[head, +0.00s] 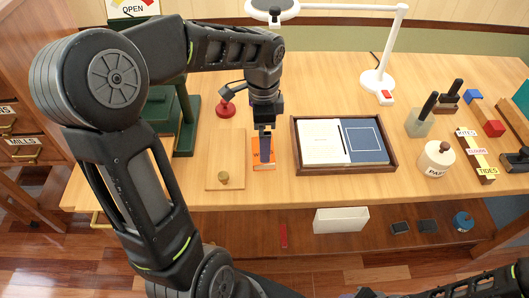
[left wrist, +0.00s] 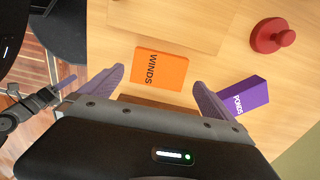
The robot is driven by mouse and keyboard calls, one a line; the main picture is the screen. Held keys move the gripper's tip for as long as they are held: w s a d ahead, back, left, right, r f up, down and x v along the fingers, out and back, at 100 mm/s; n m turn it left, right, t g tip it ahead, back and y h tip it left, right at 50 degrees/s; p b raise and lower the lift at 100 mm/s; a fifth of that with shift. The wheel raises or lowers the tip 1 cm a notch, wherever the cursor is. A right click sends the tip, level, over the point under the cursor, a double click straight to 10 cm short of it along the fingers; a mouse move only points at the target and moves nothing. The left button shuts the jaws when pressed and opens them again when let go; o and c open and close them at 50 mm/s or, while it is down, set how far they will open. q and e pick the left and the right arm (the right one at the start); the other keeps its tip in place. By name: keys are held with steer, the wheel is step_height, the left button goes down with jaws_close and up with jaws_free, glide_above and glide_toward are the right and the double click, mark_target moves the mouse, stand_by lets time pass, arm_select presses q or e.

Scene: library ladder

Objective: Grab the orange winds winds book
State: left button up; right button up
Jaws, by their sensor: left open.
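The orange WINDS book (left wrist: 160,68) lies on the wooden table in the left wrist view, its dark lettering facing up. In the head view the orange book (head: 257,165) is partly hidden behind my left gripper (head: 264,150). In the left wrist view my left gripper (left wrist: 158,95) is open, its two fingers apart on either side of the book's near end. Nothing is held between them, and contact with the book cannot be told. My right arm shows at the lower right of the head view; its jaw opening is unclear.
A purple PONDS book (left wrist: 245,96) is close beside the right finger in the left wrist view. A red knobbed object (left wrist: 272,36) stands beyond it. A wooden board with a knob (head: 224,160) lies left of the orange book, and a framed tray (head: 302,162) lies right.

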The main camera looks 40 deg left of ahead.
arm_select(q)
steer(key=shift+f, duration=0.2)
step_height(320, 180, down, 5)
stand_by(0.5)
steer(key=shift+c, duration=0.4)
steer(key=c, duration=1.2)
steer(key=shift+o, duration=0.2)
steer(key=shift+r, duration=0.15)
step_height(320, 180, up, 10)
stand_by(0.3)
